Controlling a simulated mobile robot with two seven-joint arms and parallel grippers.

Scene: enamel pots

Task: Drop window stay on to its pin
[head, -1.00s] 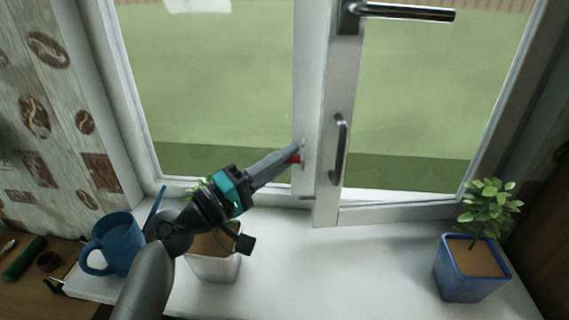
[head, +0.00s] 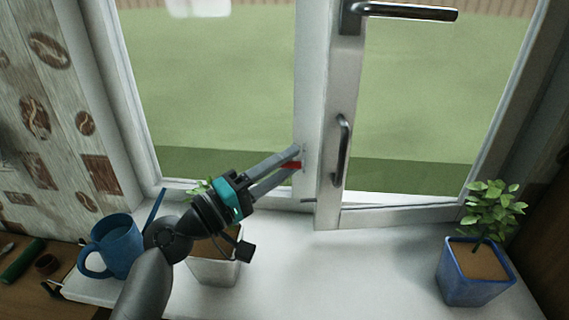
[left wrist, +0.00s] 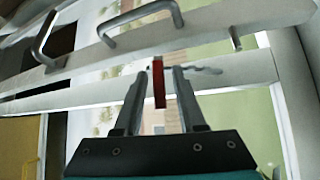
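A narrow red piece (head: 291,165) shows at the white window post, and I take it to be part of the window stay. My left gripper (head: 297,158) reaches up to it from the left with two grey fingers spread apart. In the left wrist view the red piece (left wrist: 159,84) stands between the fingertips (left wrist: 160,74), with a small gap visible on each side. A short dark bar (head: 308,200) shows low at the post; I cannot tell whether it is the pin. My right gripper is not in view.
The window sash has a curved handle (head: 342,150) and a dark lever handle (head: 405,12) above. A blue mug (head: 118,245) and a white plant pot (head: 213,268) stand near my left arm. A blue plant pot (head: 475,280) stands at right. The middle sill is clear.

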